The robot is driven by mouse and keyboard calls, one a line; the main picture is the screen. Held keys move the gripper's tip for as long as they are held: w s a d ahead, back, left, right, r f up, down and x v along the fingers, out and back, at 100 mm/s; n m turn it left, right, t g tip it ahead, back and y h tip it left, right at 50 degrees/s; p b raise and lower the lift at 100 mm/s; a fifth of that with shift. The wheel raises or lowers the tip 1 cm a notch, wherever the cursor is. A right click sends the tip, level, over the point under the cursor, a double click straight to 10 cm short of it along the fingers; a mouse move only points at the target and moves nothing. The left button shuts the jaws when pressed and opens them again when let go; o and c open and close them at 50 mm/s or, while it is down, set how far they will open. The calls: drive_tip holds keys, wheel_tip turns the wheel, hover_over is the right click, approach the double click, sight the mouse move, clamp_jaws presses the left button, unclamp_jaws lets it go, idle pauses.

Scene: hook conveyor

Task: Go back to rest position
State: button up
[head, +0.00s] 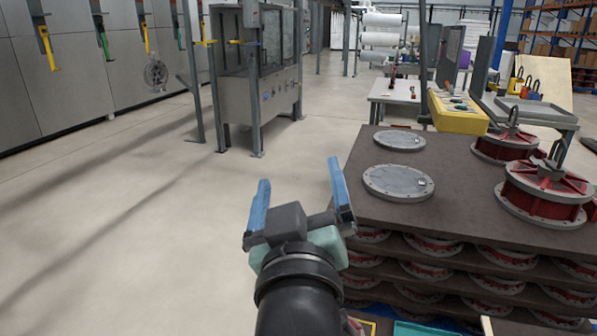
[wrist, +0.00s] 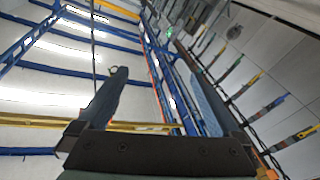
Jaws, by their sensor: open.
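My gripper (head: 303,197) is raised in the lower middle of the head view, with its two blue fingers spread wide apart. Nothing is between them. The fingers point up and away from me, just left of the near corner of a dark stacked pallet (head: 385,210). In the wrist view, my gripper (wrist: 160,85) is also open and empty. Behind it there show the ceiling, blue beams and a row of hanging hooks (wrist: 252,80) on the right.
Grey discs (head: 398,183) and red flanged parts (head: 545,190) sit on the stack. A grey cabinet machine (head: 262,85) stands further back. Coloured hooks (head: 47,45) hang at the upper left by grey panels. A yellow tray (head: 458,112) stands behind the stack. The floor on the left is clear.

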drive_tip(key=s+r+m+t, duration=0.1)
drive_tip(key=s+r+t, duration=0.2)
drive_tip(key=s+r, duration=0.35)
drive_tip(key=s+r+m+t+p, duration=0.1)
drive_tip(key=s+r+m+t, duration=0.15)
drive_tip(key=r, duration=0.65)
drive_tip(key=s+r+m+t, duration=0.1)
drive_tip(key=s+r+t, duration=0.2)
drive_tip(key=s+r, duration=0.3)
wheel_tip(320, 180, up, 21)
drive_tip(key=w+p, duration=0.2)
drive_tip(key=p, duration=1.8)
drive_tip(key=shift+w, duration=0.15)
